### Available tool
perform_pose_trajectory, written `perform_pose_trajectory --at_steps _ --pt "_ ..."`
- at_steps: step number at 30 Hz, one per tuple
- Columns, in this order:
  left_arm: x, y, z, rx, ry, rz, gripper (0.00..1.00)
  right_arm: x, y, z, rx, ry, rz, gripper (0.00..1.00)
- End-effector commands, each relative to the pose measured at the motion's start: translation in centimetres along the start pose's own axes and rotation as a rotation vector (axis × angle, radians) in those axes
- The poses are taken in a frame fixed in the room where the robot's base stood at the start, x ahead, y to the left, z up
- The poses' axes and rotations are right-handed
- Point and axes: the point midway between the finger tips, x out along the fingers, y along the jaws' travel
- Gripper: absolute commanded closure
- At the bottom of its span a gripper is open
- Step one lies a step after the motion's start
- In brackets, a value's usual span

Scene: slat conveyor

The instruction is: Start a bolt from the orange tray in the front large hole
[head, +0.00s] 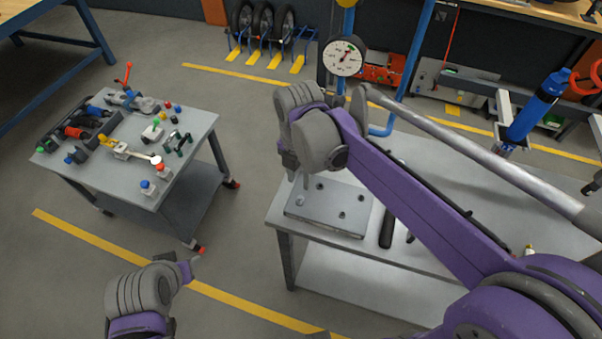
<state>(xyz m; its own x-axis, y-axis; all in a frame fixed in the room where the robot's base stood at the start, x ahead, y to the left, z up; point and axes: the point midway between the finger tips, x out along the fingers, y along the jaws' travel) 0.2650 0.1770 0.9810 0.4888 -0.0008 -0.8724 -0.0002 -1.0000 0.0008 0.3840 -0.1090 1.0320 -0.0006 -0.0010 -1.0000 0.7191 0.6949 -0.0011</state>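A flat grey metal plate (325,222) with several dark holes lies on the near left part of the grey workbench (262,213). My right gripper (303,182) points down over the plate's left part; its fingertips are small and partly hidden by my wrist. A small light grey round thing shows below it at the plate's left, and I cannot tell whether it is a bolt or a hole rim. I cannot make out the orange tray; my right arm covers much of the bench. My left gripper (193,268) is low at the left, away from the bench, its opening unclear.
A black-handled tool (387,228) lies right of the plate. A dial gauge (343,57) stands behind the bench. A wheeled cart (200,122) with several fittings stands at the left, with open floor between it and the bench.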

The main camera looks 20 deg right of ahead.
Motion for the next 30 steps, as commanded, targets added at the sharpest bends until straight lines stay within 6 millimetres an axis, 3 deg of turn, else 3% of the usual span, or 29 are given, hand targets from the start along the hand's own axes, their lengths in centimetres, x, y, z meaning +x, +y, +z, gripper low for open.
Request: perform_pose_trajectory --at_steps 9,17,30 --pt "0.9 0.0 1.3 0.0 -0.013 0.0 0.5 2.2 -0.1 0.0 0.43 0.0 -0.001 0.61" --pt "1.4 0.0 1.9 0.0 -0.019 0.0 0.5 3.3 0.0 0.0 0.701 0.0 0.0 0.61" --pt "1.1 0.0 1.4 0.0 -0.014 0.0 0.5 3.1 0.0 0.0 0.156 -0.001 0.001 0.61"
